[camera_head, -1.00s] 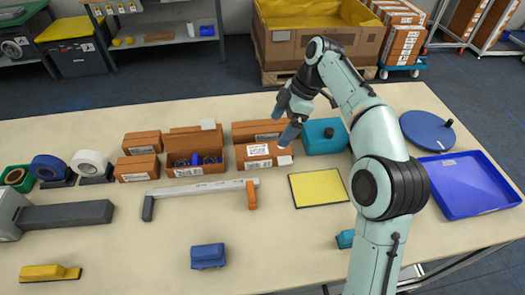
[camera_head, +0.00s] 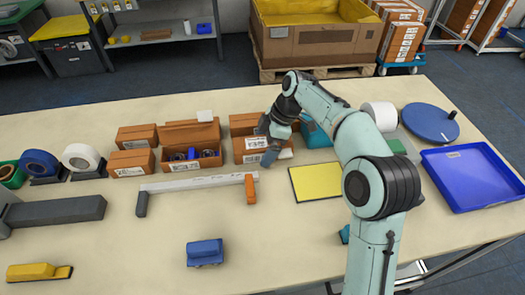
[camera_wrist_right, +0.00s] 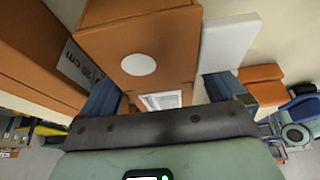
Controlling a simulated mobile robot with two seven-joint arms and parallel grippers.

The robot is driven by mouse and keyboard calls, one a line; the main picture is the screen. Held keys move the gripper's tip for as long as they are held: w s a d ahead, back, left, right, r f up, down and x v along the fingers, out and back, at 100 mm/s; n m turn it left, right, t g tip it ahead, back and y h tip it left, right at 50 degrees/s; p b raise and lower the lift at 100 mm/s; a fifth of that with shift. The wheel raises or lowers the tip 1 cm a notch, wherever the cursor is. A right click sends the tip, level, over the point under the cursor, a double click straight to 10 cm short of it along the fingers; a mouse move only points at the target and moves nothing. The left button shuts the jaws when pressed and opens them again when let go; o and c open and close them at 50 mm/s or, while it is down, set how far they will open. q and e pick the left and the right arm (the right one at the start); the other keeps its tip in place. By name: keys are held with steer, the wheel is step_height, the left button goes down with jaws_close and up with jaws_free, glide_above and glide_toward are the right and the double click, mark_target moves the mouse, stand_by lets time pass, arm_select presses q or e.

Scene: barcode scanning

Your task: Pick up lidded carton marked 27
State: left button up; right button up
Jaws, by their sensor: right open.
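Closed brown cartons stand at the back middle of the table; I cannot read a 27 on any. My right gripper (camera_head: 287,142) is open over the front right carton (camera_head: 248,150), which has a white label on its front. In the right wrist view, the gripper (camera_wrist_right: 163,94) has one blue finger on each side of a brown carton (camera_wrist_right: 145,40) with a white round spot and a white label. I cannot tell whether the fingers touch it. A white card (camera_wrist_right: 230,42) lies beside the right finger. My left gripper is not in view.
Left of it stand an open carton (camera_head: 190,150) with dark parts and a pair of closed cartons (camera_head: 131,163). A grey bar (camera_head: 195,183) lies in front. A yellow mat (camera_head: 316,182) and a blue tray (camera_head: 474,178) lie right.

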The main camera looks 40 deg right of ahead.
steer(key=c, duration=1)
steer(key=shift+c, duration=0.2)
steer(key=shift+r, duration=0.2)
